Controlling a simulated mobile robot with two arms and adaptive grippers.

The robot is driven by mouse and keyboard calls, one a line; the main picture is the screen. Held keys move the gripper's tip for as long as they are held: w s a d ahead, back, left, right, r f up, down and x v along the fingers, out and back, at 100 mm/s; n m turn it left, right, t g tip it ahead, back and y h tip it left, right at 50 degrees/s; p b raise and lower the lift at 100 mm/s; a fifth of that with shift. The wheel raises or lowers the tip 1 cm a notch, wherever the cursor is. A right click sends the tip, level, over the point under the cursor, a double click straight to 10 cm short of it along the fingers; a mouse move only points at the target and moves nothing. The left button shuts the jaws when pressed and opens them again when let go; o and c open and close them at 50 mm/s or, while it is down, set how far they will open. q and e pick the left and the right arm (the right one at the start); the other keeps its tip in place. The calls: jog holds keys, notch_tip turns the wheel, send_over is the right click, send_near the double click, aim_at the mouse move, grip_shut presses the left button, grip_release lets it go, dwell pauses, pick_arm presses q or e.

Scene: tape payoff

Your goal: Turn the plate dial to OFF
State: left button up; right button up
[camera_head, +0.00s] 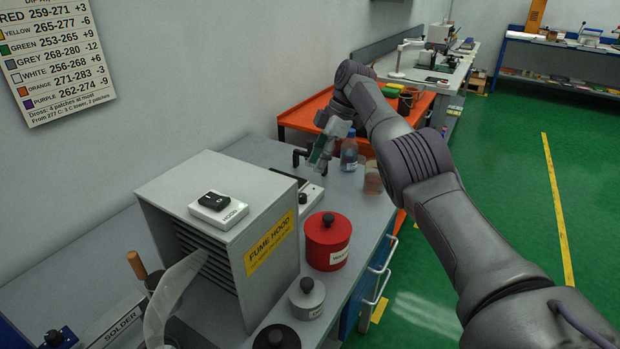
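A low white device with a black top, apparently the plate, stands on the grey bench behind the fume hood. Its white front (313,194) carries a small dark dial (303,198), partly hidden by the hood. The dial's setting and any OFF mark are too small to read. My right gripper (307,165) hangs above and just behind the plate, apart from the dial. Its dark fingers look spread, with nothing visible between them. My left gripper is not in view.
The fume hood (168,194) bears a HOOD switch box (219,208). A red canister (327,241) and grey lidded pot (307,297) stand in front of the plate. A blue-labelled bottle (349,152) and brownish beaker (373,178) stand close to my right gripper.

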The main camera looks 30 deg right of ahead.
jog(key=shift+v, duration=0.95)
jog(key=shift+s, duration=0.1)
jog(key=shift+s+f, duration=0.1)
